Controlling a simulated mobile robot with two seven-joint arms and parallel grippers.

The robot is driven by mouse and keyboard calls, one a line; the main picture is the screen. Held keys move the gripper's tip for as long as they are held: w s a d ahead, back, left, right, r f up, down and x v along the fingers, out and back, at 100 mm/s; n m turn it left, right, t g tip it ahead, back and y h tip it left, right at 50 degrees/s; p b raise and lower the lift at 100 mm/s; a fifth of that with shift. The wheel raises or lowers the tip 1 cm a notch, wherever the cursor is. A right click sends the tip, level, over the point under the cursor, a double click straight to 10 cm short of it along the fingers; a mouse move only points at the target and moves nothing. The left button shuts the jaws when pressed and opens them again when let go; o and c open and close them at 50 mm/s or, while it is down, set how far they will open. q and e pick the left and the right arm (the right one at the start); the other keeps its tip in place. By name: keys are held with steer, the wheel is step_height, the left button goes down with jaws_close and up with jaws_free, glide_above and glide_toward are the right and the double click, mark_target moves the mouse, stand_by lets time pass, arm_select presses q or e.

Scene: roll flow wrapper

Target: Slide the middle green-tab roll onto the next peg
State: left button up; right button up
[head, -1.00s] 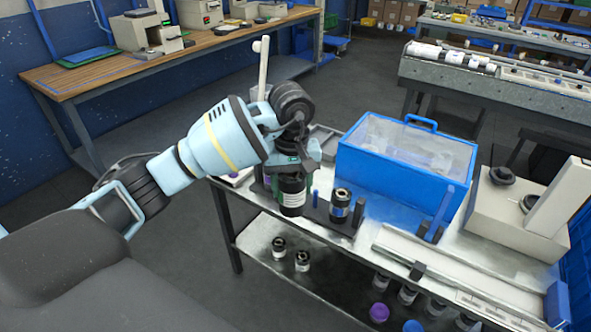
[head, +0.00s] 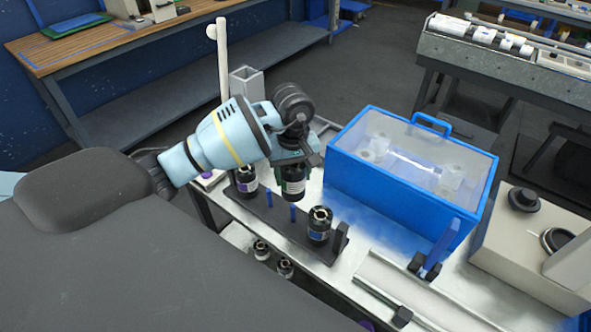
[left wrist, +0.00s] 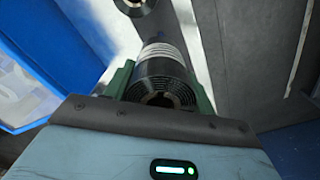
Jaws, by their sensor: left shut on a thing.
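My left gripper (head: 293,170) is shut on a dark roll with a green label (head: 292,187), held upright at the back edge of the black peg rack (head: 285,226). Whether its base clears the rack is hard to tell. In the left wrist view, the roll (left wrist: 160,85) sits between the two green fingers, its ringed end toward the camera. Two bare blue pegs, one left (head: 268,197) and one right (head: 293,212), stand in front of it. A purple-tab roll (head: 246,181) stands at the rack's left end and a blue-tab roll (head: 319,226) near its right end. My right gripper is not in view.
A blue box with a clear lid (head: 411,165) stands close to the right of the held roll. A white post (head: 222,65) rises behind my arm. A metal rail (head: 390,290) and a beige machine (head: 530,245) occupy the table's right side.

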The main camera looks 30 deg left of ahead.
mark_target(293, 206)
arm_select(q)
steer(key=shift+s, duration=0.1)
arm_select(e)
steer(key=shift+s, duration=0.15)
